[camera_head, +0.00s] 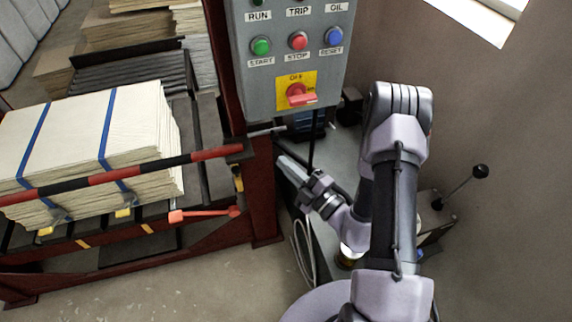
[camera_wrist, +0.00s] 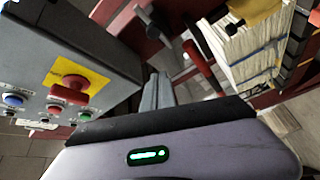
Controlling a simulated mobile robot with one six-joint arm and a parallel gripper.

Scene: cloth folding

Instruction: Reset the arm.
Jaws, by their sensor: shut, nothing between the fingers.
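My arm rises at the right of the head view and bends down to my gripper (camera_head: 290,168), which points up and to the left. The gripper is shut and its fingers hold nothing. It is below the grey control box (camera_head: 270,75), apart from it, and just right of the dark red machine frame (camera_head: 262,190). In the wrist view the closed fingers (camera_wrist: 158,88) reach up between the control box (camera_wrist: 105,35) at the left and the stack at the right.
The box has green, red and blue buttons and a red switch (camera_head: 299,95) on a yellow plate. A strapped stack of pale sheets (camera_head: 75,140) lies at the left behind a red and black bar (camera_head: 110,175). A black-knobbed lever (camera_head: 480,171) stands at the right. Floor is clear at the front left.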

